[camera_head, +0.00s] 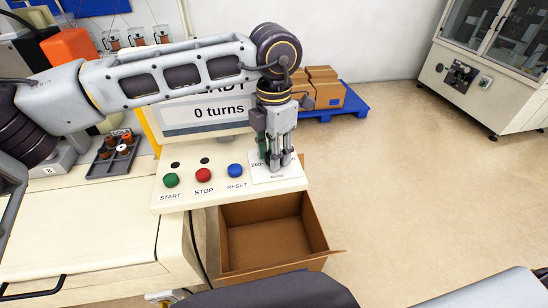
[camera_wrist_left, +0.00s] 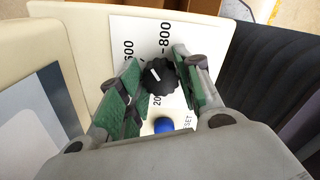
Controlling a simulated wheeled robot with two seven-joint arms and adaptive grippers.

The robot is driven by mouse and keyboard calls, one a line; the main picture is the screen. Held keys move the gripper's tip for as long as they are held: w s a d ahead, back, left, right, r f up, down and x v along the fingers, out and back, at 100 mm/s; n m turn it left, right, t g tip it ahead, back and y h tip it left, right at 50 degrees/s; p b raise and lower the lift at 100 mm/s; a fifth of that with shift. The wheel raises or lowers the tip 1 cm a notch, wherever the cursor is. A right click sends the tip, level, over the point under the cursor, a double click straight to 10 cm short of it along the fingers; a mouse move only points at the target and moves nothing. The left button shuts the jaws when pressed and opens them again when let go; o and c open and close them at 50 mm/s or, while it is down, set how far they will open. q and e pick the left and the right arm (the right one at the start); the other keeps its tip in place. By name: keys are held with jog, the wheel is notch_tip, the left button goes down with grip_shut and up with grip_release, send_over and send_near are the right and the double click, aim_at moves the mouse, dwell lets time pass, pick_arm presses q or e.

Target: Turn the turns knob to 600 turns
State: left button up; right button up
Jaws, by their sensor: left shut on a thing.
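The turns knob (camera_wrist_left: 159,77) is a black, scalloped dial with a white mark, seen in the left wrist view. The mark slants toward the upper left there. The white scale plate (camera_wrist_left: 150,25) around it shows 800, a partly covered number ending in 00, and part of a 20-something label. My left gripper (camera_head: 276,166) points down at the panel's right end; its green-padded fingers (camera_wrist_left: 152,88) are shut on the knob, one on each side. In the head view the gripper hides the knob. The display (camera_head: 212,113) reads 0 turns.
Green START (camera_head: 171,180), red STOP (camera_head: 203,175) and blue RESET (camera_head: 235,170) buttons sit left of the scale plate. An open cardboard box (camera_head: 265,245) stands below the panel. A part tray (camera_head: 115,153) lies at left.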

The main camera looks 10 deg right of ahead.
pick_arm(q)
jog(key=shift+n+b, duration=1.1)
jog(key=shift+w+n+b, duration=0.1)
jog(key=shift+n+b, duration=0.4)
jog(key=shift+n, duration=0.1)
jog(key=shift+n+b, duration=0.35)
jog(key=shift+n, duration=0.05)
jog(key=shift+r+n, duration=0.1)
jog(key=shift+n, duration=0.2)
jog(key=o, duration=1)
jog(key=shift+r, duration=0.6)
notch_tip(320, 180, up, 11)
jog(key=shift+f, duration=0.15)
pick_arm(e)
jog(key=w+d+f, duration=0.1)
jog(key=w+f, duration=0.2)
jog(key=w, duration=0.1)
jog(key=shift+w+d+f, duration=0.2)
jog(key=shift+d+f, duration=0.15)
jog(key=shift+d, duration=0.05)
